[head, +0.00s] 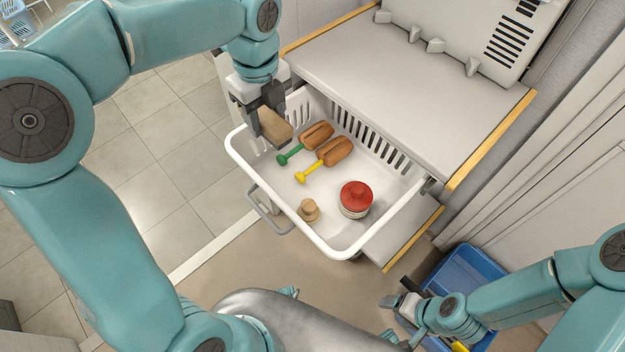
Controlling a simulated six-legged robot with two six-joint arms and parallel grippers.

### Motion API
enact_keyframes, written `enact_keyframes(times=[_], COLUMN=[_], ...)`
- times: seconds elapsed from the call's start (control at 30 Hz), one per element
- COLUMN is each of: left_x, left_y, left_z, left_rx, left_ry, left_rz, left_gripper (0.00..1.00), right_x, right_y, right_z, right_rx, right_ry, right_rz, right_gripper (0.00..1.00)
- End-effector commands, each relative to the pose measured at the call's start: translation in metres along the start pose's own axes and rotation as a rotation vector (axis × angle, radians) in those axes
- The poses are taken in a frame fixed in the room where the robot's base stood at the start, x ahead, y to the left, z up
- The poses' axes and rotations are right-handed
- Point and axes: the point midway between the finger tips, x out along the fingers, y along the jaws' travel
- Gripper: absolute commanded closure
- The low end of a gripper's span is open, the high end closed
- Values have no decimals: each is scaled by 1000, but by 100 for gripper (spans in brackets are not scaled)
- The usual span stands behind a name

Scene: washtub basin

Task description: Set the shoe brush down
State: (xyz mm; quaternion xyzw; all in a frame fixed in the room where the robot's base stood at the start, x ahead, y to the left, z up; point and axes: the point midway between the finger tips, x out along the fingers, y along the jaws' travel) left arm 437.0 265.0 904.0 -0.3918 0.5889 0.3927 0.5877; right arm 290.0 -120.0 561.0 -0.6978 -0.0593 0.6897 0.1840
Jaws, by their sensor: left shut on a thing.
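My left gripper (264,122) is shut on the shoe brush (276,128), a light brown block. It holds the brush over the far left corner of the white basket (240,160). I cannot tell whether the brush touches the basket floor or rim. My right gripper (392,307) is low at the right, beside a blue crate. Its fingers are too small and partly hidden to judge.
The basket holds a green-handled brush (317,136), a yellow-handled brush (335,152), a red-lidded jar (356,197) and a small wooden piece (309,210). A pale counter (400,75) borders it. The blue crate (470,268) stands lower right. The basket's left floor area looks clear.

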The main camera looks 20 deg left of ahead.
Motion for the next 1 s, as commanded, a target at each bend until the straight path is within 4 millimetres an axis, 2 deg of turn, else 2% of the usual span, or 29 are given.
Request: enact_keyframes(times=[0.3,0.5,0.77,1.0], left_x=[90,138,160,197], left_y=[1,1,1,1], left_z=[0,2,4,4], left_rx=[2,0,-1,-2], left_ry=[3,2,0,1], left_rz=[7,4,2,3], left_gripper=[84,84,84,84], right_x=[23,32,36,45], right_y=[8,12,13,16], right_z=[0,-1,-1,-1], right_rx=[0,0,0,0], right_ry=[0,0,0,0], right_rz=[0,0,0,0], right_gripper=[26,26,26,26])
